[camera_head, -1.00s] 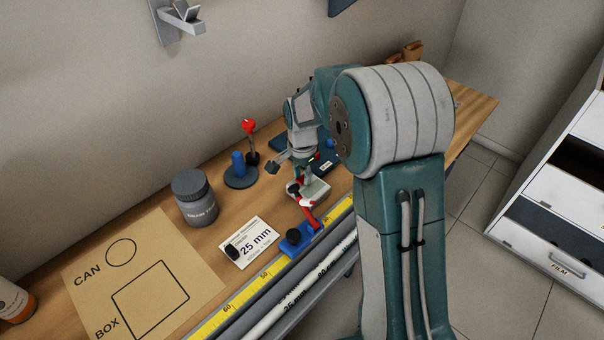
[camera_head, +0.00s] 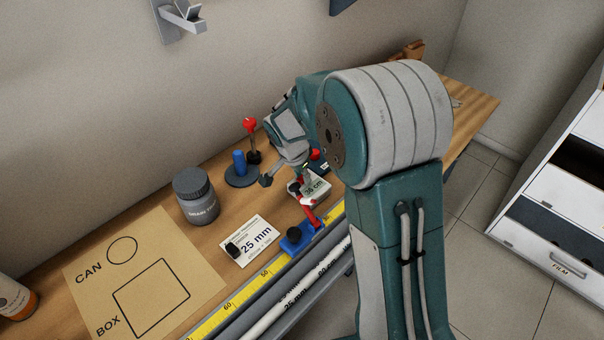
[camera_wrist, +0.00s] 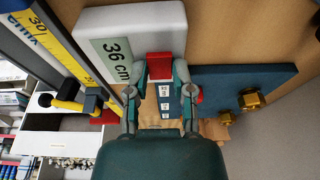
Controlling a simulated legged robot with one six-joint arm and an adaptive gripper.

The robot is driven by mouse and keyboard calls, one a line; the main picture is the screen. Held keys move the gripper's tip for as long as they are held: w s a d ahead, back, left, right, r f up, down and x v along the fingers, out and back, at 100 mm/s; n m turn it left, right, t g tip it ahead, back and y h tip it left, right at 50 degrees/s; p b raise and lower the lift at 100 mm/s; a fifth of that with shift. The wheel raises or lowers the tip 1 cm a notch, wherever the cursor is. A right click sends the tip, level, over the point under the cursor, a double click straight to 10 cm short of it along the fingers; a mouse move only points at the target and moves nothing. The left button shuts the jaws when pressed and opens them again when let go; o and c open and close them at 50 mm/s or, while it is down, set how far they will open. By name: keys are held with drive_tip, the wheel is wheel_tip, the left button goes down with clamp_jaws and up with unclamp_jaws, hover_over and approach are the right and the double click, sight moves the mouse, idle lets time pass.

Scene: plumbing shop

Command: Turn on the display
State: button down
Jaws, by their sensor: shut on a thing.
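I cannot tell whether the block is joined to the box. In the head view my gripper (camera_head: 285,176) is low over the bench beside the display, partly hidden by my own wrist.
A yellow tape rail (camera_head: 265,273) with a blue slider (camera_head: 301,236) runs along the front edge. A grey jar (camera_head: 197,198), a "25 mm" card (camera_head: 262,237) and a CAN/BOX sheet (camera_head: 205,282) lie left. A blue board (camera_wrist: 235,82) with brass fittings (camera_wrist: 252,99) is beside the gripper.

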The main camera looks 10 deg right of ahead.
drive_tip(key=shift+c, duration=2.4)
unclamp_jaws()
drive_tip(key=shift+a, duration=0.1)
drive_tip(key=v, duration=1.1)
drive_tip(key=shift+a+r, duration=0.2)
drive_tip(key=shift+r, duration=0.15)
